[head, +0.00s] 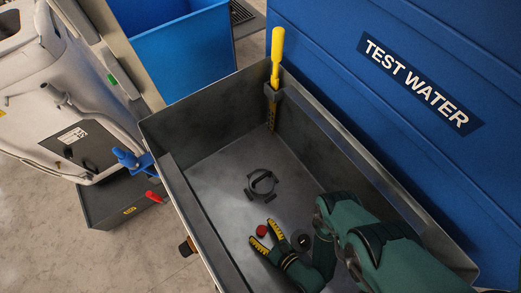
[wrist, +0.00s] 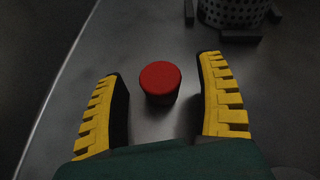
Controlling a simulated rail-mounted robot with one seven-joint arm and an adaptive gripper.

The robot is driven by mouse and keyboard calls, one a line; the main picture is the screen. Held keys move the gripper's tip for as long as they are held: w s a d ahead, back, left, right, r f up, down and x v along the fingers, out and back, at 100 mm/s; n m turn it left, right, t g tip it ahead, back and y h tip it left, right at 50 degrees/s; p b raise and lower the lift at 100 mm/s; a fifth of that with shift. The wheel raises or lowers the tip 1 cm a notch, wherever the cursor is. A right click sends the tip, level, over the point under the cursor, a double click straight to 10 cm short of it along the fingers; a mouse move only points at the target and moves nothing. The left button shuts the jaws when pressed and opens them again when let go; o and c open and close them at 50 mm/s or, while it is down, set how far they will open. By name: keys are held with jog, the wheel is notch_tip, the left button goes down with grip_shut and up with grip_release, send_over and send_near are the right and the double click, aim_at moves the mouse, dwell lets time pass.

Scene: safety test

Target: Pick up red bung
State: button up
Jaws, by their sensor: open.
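The red bung (head: 262,230) is a small red cylinder standing on the floor of a grey metal basin. In the wrist view the bung (wrist: 160,82) stands upright, with its round top facing up. My gripper (head: 265,233) is low inside the basin with its yellow-padded fingers pointing toward the bung. No contact with either finger shows.
A drain fitting (head: 262,184) sits on the basin floor beyond the bung; its perforated cylinder (wrist: 232,10) shows in the wrist view. A small dark round part (head: 302,241) lies beside my gripper. Basin walls (head: 200,250) surround the area. A yellow-handled tool (head: 277,55) stands in the far corner.

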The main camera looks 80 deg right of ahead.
jog(key=c, duration=1.2)
jog(key=shift+o, duration=0.2)
